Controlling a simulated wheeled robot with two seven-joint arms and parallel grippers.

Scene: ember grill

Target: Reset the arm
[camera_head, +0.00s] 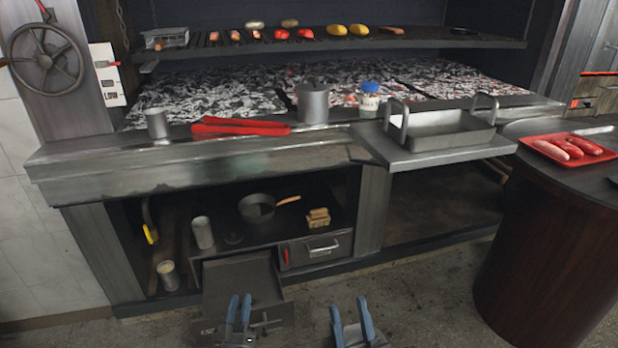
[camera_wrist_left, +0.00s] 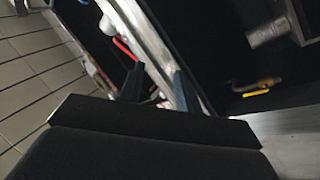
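My left gripper (camera_head: 239,312) shows at the bottom of the head view, its two blue fingers apart with nothing visible between them. In the left wrist view its dark blue fingers (camera_wrist_left: 155,82) also stand apart, in front of the metal counter edge. My right gripper (camera_head: 351,322) is to its right in the head view, blue fingers spread and empty. Both grippers are low in front of the grill counter (camera_head: 200,165), apart from it and from each other.
Red tongs (camera_head: 240,127), a metal pot (camera_head: 313,104) and a tray with handles (camera_head: 440,130) sit on the counter. An open drawer (camera_head: 240,285) juts out near my left gripper. A round wooden table (camera_head: 540,250) with a red sausage tray (camera_head: 566,162) stands right.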

